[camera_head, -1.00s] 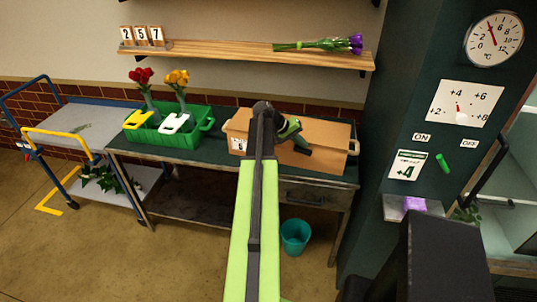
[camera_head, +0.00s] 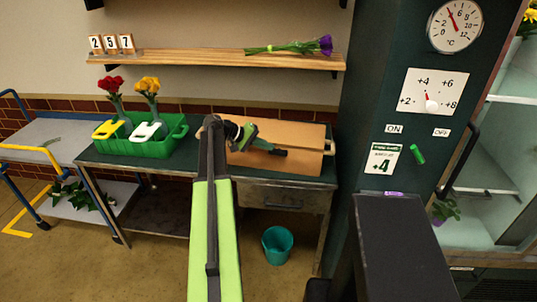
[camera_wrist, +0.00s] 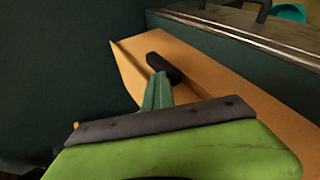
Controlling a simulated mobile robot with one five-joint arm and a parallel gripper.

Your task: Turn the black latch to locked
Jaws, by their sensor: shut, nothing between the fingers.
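A black curved bar (camera_head: 460,160) is on the front edge of the dark green cooler at right. It is the only black latch-like part I see, and I cannot tell if it is the latch or whether it is locked. My gripper (camera_head: 280,153) is shut and empty. It hangs over the brown box on the workbench, well left of the bar. In the wrist view its dark tip (camera_wrist: 163,68) shows against the brown box, and no latch is visible there.
The cooler panel (camera_head: 395,220) has a green switch lever (camera_head: 417,154) between ON and OFF labels. The brown box (camera_head: 300,140) and green crate (camera_head: 170,149) stand on the workbench. A teal bin (camera_head: 277,245) is on the floor. A cart (camera_head: 50,140) stands at left.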

